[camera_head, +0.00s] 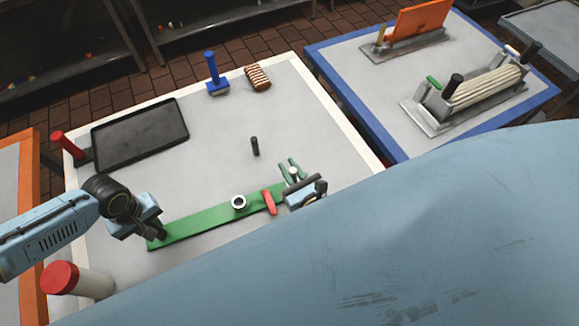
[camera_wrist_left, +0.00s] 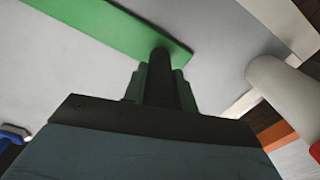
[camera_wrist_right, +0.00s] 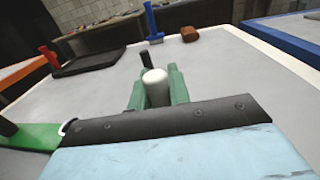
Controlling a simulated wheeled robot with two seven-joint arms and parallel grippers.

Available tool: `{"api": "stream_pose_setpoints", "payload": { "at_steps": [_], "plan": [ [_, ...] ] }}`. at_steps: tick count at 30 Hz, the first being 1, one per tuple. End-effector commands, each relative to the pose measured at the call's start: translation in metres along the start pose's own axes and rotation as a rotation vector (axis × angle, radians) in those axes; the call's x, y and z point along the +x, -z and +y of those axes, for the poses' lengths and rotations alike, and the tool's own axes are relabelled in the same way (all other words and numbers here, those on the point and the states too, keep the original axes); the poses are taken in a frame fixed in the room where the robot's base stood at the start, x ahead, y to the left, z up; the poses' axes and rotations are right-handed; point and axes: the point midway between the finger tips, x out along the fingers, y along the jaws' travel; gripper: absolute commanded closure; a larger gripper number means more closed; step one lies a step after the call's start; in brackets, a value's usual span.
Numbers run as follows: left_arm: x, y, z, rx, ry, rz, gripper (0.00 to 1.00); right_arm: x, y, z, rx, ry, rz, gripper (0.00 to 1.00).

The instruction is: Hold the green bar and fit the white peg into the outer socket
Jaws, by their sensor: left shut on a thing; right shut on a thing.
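The green bar (camera_head: 200,227) lies on the white table. A white ring-shaped socket (camera_head: 238,202) and a red block (camera_head: 269,202) stand on it. My left gripper (camera_head: 156,238) is at the bar's left end. In the left wrist view it is shut on a black post (camera_wrist_left: 159,75) at the bar's end. My right gripper (camera_head: 291,170) is shut on the white peg (camera_wrist_right: 155,86), upright above or beside the bar's right end. The peg is apart from the ring. My right gripper hides part of that bar end, so I cannot tell if another socket is there.
A black peg (camera_head: 255,146) stands behind the bar. A dark tray (camera_head: 140,135), a blue-handled tool (camera_head: 213,75) and a ribbed brown item (camera_head: 257,78) are farther back. A red-capped white cylinder (camera_head: 90,282) stands at front left. Mid-table is mostly clear.

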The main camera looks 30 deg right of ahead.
Motion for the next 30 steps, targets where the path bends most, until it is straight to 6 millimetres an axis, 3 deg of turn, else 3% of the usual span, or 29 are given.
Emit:
{"api": "stream_pose_setpoints", "payload": {
  "at_steps": [6, 18, 19, 23, 30],
  "plan": [
    [0.000, 0.000, 0.000, 0.000, 0.000, 0.000, 1.00, 0.000, 0.014, 0.001, 0.001, -0.002, 0.000, 1.00],
    [0.000, 0.000, 0.000, 0.000, 0.000, 0.000, 1.00, 0.000, 0.018, 0.001, 0.000, -0.002, 0.000, 1.00],
    [0.000, 0.000, 0.000, 0.000, 0.000, 0.000, 1.00, 0.000, 0.018, 0.001, 0.001, -0.002, 0.000, 0.79],
    [0.000, 0.000, 0.000, 0.000, 0.000, 0.000, 1.00, 0.000, 0.018, 0.000, 0.001, -0.001, 0.000, 0.62],
    [0.000, 0.000, 0.000, 0.000, 0.000, 0.000, 1.00, 0.000, 0.018, 0.000, 0.001, -0.001, 0.000, 0.59]
  ]
}}
